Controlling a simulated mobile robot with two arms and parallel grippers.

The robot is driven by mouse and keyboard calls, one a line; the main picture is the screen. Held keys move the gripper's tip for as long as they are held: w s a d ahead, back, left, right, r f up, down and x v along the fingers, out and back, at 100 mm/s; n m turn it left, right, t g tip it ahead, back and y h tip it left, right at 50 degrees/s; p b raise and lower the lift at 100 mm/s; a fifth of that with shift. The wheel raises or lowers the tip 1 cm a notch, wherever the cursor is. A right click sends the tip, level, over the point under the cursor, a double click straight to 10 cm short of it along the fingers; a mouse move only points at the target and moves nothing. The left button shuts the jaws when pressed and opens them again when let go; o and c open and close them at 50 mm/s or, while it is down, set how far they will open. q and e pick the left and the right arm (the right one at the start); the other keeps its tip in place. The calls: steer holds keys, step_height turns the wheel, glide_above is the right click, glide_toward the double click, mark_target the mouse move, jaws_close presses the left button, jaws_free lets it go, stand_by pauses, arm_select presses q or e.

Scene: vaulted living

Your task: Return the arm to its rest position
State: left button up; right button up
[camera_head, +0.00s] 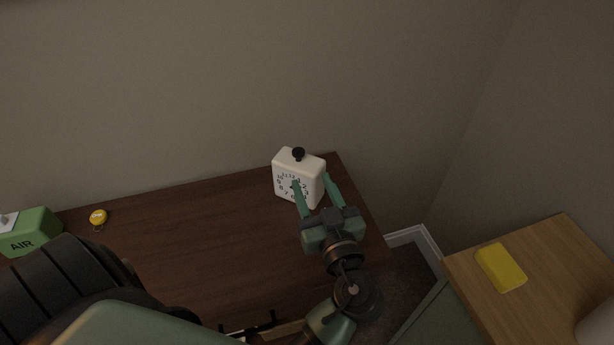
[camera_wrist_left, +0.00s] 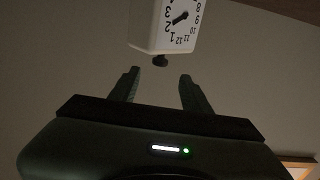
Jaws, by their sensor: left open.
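My left gripper (camera_head: 315,190) is open over the right end of the dark wooden table, its two green fingers pointing toward a white clock. The white clock (camera_head: 299,178) has a black knob on top and stands upright near the table's back right corner. In the head view one finger overlaps the clock's face and the other is beside its right side. In the left wrist view the clock (camera_wrist_left: 164,24) appears upside down, beyond the open fingertips (camera_wrist_left: 158,85), with nothing between them. I cannot tell whether a finger touches the clock. My right gripper is not in view.
The dark table (camera_head: 190,225) also holds a green box (camera_head: 34,232) marked AIR and a small yellow round object (camera_head: 98,217) at the left. A lighter wooden surface (camera_head: 550,260) at the right bears a yellow block (camera_head: 501,267). The wall rises close behind the clock.

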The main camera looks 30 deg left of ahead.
arm_select(q)
steer(key=shift+s+d, duration=0.3)
steer(key=shift+d, duration=0.05)
stand_by(0.3)
